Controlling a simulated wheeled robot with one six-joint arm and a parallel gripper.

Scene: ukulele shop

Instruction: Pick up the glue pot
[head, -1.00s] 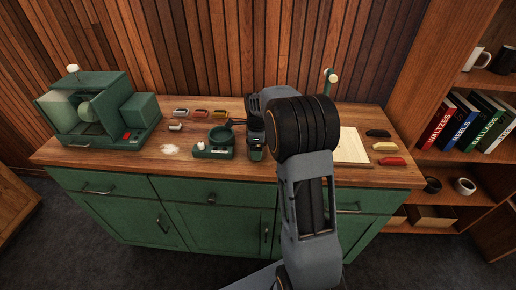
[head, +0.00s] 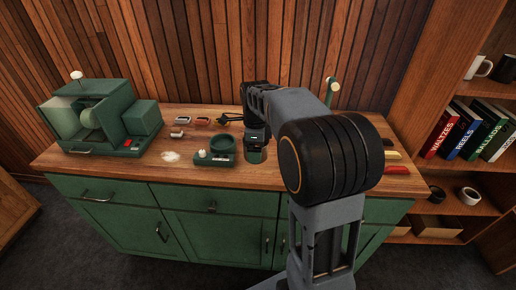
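A small green unit (head: 214,157) with a white knob and a round, dark-centred cup (head: 223,144) stands on the bench left of my wrist. I cannot tell whether the cup is the glue pot. A dark, short round shape (head: 255,155) shows just below my wrist; whether it is a pot or part of my arm is unclear. My arm reaches in from the front right and its wrist hangs over the bench middle. A thin black forked shape (head: 229,119) left of the wrist looks like my gripper's fingers, too small to judge. No hold on anything is visible.
Small coloured items (head: 202,121) lie behind the green unit. A bookshelf (head: 440,170) stands at right.

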